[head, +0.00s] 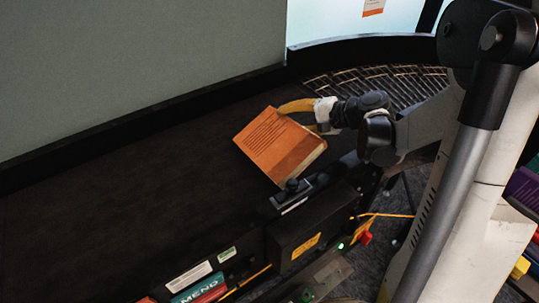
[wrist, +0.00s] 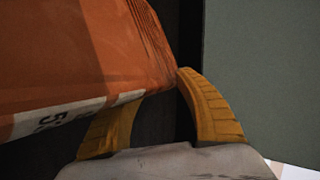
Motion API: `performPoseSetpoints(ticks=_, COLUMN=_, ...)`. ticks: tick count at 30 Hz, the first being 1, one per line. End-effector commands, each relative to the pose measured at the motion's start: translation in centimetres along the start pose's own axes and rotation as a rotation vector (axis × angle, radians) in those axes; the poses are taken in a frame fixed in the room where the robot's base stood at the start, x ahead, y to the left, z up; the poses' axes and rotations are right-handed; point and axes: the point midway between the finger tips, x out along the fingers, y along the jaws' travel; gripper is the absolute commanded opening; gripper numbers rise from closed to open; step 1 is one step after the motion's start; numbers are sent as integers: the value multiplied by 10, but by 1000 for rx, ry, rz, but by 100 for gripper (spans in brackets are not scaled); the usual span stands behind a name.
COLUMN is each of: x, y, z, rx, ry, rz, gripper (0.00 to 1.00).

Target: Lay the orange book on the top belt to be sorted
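The orange book (head: 280,145) is tilted over the dark top belt (head: 110,180), near the belt's front edge. Whether its lower corner touches the belt is unclear. My gripper (head: 308,115) has its yellow fingers at the book's upper right end. In the wrist view the book (wrist: 70,60) fills the upper left, with a white label along its lower edge. There my gripper (wrist: 150,110) has one finger partly hidden behind the book and the other tip against its right edge. The fingers appear shut on the book.
A grey-green wall (head: 130,60) with a black rail runs behind the belt. A curved roller section (head: 385,82) lies at the back right. A black box (head: 310,225) and a small dark fixture (head: 292,190) line the front edge. The belt's left part is clear.

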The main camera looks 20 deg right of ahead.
Motion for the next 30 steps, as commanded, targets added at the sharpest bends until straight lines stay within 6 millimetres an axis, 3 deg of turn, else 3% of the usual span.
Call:
performPoseSetpoints(ticks=10, x=-5, y=-1, z=0, rx=1, ry=-1, rz=-1, gripper=39)
performPoseSetpoints(ticks=24, x=-67, y=-2, z=0, rx=2, ry=0, rz=-1, gripper=39)
performPoseSetpoints(ticks=30, x=-80, y=0, z=1, rx=0, ry=-2, rz=0, gripper=39)
